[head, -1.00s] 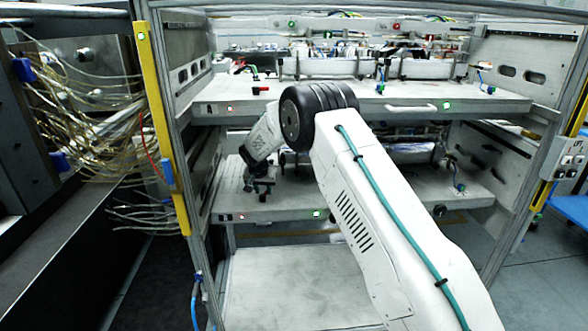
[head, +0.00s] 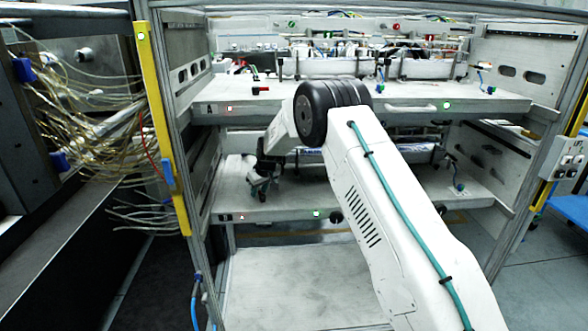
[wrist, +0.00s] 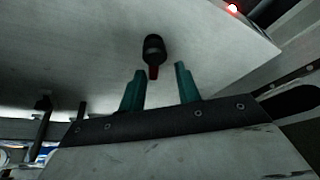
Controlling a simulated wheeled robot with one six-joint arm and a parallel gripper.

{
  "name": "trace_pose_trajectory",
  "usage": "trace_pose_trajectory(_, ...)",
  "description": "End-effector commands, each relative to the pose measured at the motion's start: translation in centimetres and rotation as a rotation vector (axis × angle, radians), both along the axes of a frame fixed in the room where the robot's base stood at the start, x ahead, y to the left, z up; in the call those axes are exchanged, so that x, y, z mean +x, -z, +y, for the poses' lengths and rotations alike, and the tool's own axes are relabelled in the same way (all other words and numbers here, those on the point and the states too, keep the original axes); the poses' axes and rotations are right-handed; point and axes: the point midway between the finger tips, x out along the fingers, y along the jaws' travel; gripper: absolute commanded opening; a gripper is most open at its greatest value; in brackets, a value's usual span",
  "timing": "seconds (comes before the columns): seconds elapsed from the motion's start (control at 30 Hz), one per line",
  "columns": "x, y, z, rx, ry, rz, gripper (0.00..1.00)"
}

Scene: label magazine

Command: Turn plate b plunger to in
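A black knob-shaped plunger (wrist: 153,48) with a red lower part stands out from a pale plate (wrist: 80,45) in the wrist view. My gripper (wrist: 160,80) has two teal fingers, spread apart and empty. The plunger's red end lies close to the gap between the fingertips, nearer the left finger; contact cannot be told. In the head view my gripper (head: 262,184) is at the left end of the lower plate (head: 290,207), where it largely hides the plunger. No label tells which plate is b.
A red light (wrist: 232,8) glows at the lower plate's edge. The frame's yellow post (head: 163,130) and loose cables (head: 95,130) are to the left.

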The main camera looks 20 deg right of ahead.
Motion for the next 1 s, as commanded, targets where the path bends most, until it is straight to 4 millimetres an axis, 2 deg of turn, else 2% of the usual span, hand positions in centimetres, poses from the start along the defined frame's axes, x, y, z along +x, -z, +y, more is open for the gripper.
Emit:
trace_pose_trajectory(0.37, -0.3, 0.0, 0.5, 0.001, -0.370, 0.000, 0.33)
trace_pose_trajectory(0.53, -1.2, -3.0, -0.2, -0.002, -0.400, -0.002, 0.33)
trace_pose_trajectory(1.0, -8.4, -2.9, -6.7, -0.001, -0.395, 0.001, 0.33)
